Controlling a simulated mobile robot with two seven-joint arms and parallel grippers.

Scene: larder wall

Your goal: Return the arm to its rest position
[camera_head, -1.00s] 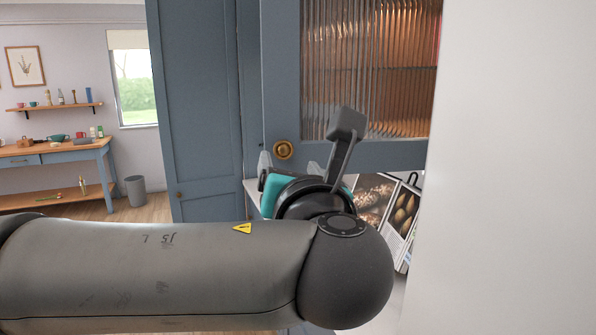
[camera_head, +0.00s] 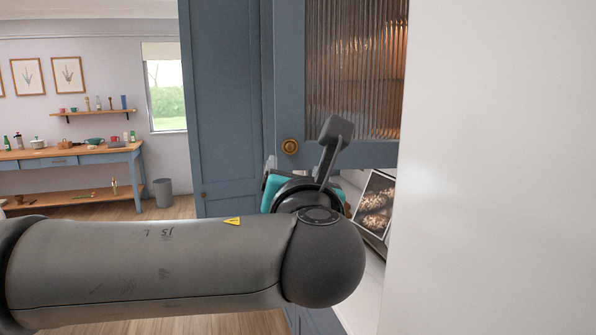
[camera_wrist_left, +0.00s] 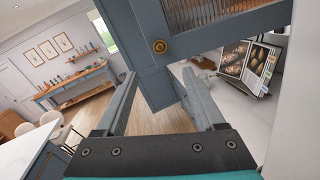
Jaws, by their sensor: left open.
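My left arm comes in from the left in the head view and reaches across the lower middle. My left gripper (camera_head: 272,163) is mostly hidden behind its own wrist there, beside the blue cupboard door. In the left wrist view the left gripper (camera_wrist_left: 166,88) shows its two fingers wide apart with nothing between them. Beyond the fingers are the blue door with a brass knob (camera_wrist_left: 159,46) and a strip of wooden floor. My right gripper is in neither view.
The glass-fronted blue door (camera_head: 290,90) stands close behind the wrist. A pale wall or panel (camera_head: 500,170) fills the right side. An open picture book (camera_head: 376,205) stands on the white counter. A wooden side table (camera_head: 70,153) and grey bin (camera_head: 163,193) are far left, with open floor between.

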